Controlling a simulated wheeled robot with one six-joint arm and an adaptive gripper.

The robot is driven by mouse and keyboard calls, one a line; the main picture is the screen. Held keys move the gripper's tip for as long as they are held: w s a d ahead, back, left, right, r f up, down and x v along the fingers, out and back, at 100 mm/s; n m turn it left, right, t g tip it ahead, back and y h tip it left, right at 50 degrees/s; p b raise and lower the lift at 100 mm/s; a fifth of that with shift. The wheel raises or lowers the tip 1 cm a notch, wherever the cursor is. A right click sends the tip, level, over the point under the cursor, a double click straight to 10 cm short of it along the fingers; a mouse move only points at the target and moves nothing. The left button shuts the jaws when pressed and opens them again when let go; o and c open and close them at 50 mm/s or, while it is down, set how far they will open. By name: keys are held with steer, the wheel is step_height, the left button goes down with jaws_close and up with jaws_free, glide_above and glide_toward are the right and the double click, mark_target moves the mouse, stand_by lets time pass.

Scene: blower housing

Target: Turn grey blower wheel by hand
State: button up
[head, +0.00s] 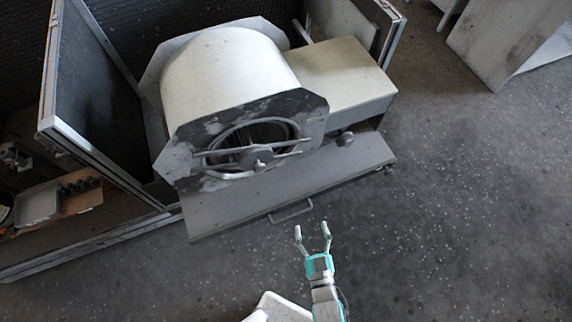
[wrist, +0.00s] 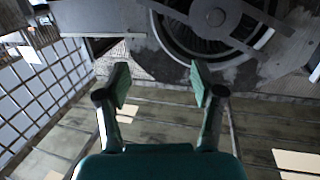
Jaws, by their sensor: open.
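The grey blower wheel (head: 235,158) sits inside the round opening in the front plate of the blower housing (head: 235,68). Its dark finned inside shows behind a cross bar with a round hub (head: 259,165). In the wrist view the wheel (wrist: 186,36) is at the top, partly cut off, with the bar and hub (wrist: 215,16) across it. My gripper (head: 313,231) is open and empty, in front of the housing and below and right of the wheel in the head view. In the wrist view my gripper (wrist: 158,78) has its fingers spread, apart from the wheel.
A cream box-shaped duct (head: 335,75) joins the housing on the right. A grey base with a handle (head: 291,212) lies in front. A framed panel (head: 92,105) stands at the left, by a shelf with a tray (head: 38,204). The floor (head: 440,210) at the right is clear.

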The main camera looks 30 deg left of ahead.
mark_target(260, 170)
steer(key=w+a+n+y, duration=0.1)
steer(key=w+a, duration=0.2)
steer(key=a, duration=0.5)
steer(key=w+a+f+n+g+y, duration=0.1)
steer(key=w+a, duration=0.3)
steer(key=a, duration=0.3)
steer(key=w+a+g+y, duration=0.1)
steer(key=w+a, duration=0.3)
steer(key=a, duration=0.4)
steer(key=shift+a+f+n+y, duration=0.2)
steer(key=shift+a+n+y, duration=0.1)
steer(key=shift+a+n, duration=0.1)
jaws_close()
